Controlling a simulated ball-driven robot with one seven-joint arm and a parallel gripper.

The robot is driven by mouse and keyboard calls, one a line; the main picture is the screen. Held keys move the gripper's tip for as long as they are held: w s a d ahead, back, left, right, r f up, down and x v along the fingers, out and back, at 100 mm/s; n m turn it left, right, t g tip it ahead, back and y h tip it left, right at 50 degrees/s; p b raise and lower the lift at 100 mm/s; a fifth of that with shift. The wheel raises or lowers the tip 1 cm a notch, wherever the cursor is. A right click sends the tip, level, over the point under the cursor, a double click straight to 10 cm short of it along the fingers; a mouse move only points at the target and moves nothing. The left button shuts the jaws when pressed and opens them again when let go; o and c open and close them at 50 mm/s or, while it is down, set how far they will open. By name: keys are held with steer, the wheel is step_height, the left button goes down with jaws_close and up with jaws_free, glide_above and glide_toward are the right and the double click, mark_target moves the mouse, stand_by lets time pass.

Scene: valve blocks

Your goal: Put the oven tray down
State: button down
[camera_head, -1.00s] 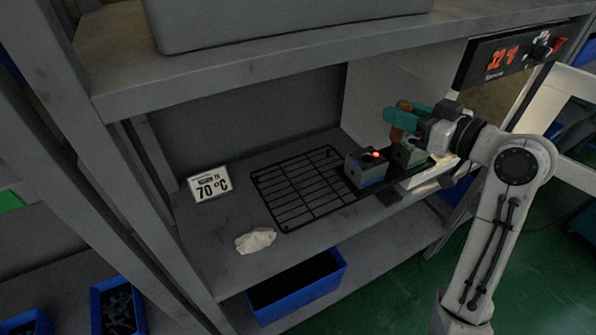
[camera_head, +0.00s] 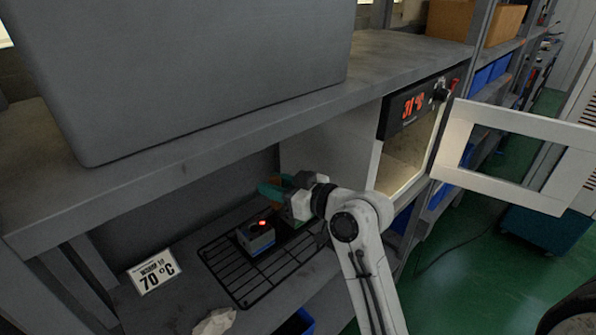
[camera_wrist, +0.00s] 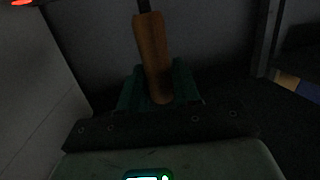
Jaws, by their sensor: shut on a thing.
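My gripper (camera_head: 275,188), with teal fingers, is shut on the brown wooden handle (camera_wrist: 152,50) of the oven tray. In the head view the dark tray (camera_head: 288,246) is over the right part of a black wire rack (camera_head: 228,272). I cannot tell whether the tray touches the rack. A grey-and-blue block (camera_head: 257,240) with a glowing red top sits on the tray. My gripper and arm hide part of the tray's far and right side. The wrist view is dark and shows the handle between the fingers.
A white 70 °C sign (camera_head: 152,272) stands left of the rack. A crumpled pale cloth (camera_head: 214,322) lies in front. The oven (camera_head: 405,165) is open at right, its door (camera_head: 520,155) swung out, its display reading 31 °C. A large grey box (camera_head: 200,75) stands on the shelf above.

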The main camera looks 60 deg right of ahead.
steer(key=shift+w+a+f+p, duration=0.3)
steer(key=shift+w+f, duration=0.25)
steer(key=shift+f, duration=0.7)
steer(key=shift+w+a+f+p, duration=0.25)
steer(key=shift+w+f, duration=0.3)
steer(key=shift+f, duration=0.7)
steer(key=shift+w+a+f+p, duration=0.25)
steer(key=shift+w+f, duration=0.3)
steer(key=shift+f, duration=0.85)
steer(key=c, duration=0.8)
jaws_free()
steer(key=shift+a+f, duration=0.1)
